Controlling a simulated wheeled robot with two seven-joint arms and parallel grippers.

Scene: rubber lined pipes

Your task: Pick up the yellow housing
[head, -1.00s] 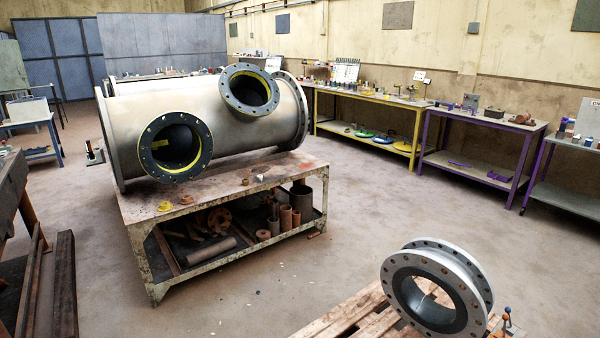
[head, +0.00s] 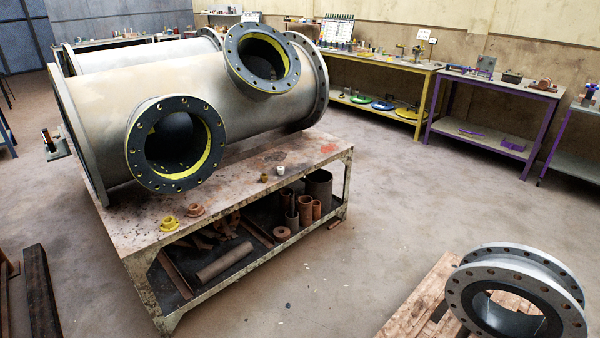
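A small yellow flanged part (head: 169,223), which looks like the yellow housing, sits on the front left edge of the metal workbench (head: 230,196). A similar rust-brown part (head: 195,211) stands just to its right. A small dull yellow-brown piece (head: 264,177) and a small white piece (head: 280,170) stand farther right on the same bench top. Neither of my grippers shows in the head view.
A large grey pipe (head: 180,95) with two flanged openings lies on the bench behind the small parts. Loose pipes and rings (head: 225,262) fill the lower shelf. A flanged ring (head: 515,262) stands on a wooden pallet (head: 412,312) at lower right. Open floor lies between.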

